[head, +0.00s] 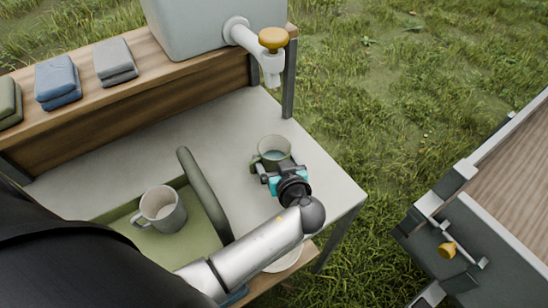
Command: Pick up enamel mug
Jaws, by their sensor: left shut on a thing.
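A pale grey-green mug (274,146) stands upright at the right end of the light grey table. My left gripper (270,174) reaches it from the near side and is shut on it. The fingers cover the mug's near side, so the exact grip is hidden. A second, off-white mug (161,207) with its handle to the left stands upright in a green tray (203,240). I cannot tell from looks alone which of the two is enamel. My right gripper is not in view.
The green tray's raised handle (204,194) stands between the mugs. A grey water container with a tap (252,40) stands on the wooden shelf (140,92) behind, beside folded cloths (57,81). A white round thing (284,260) shows below my arm. Grass lies right of the table.

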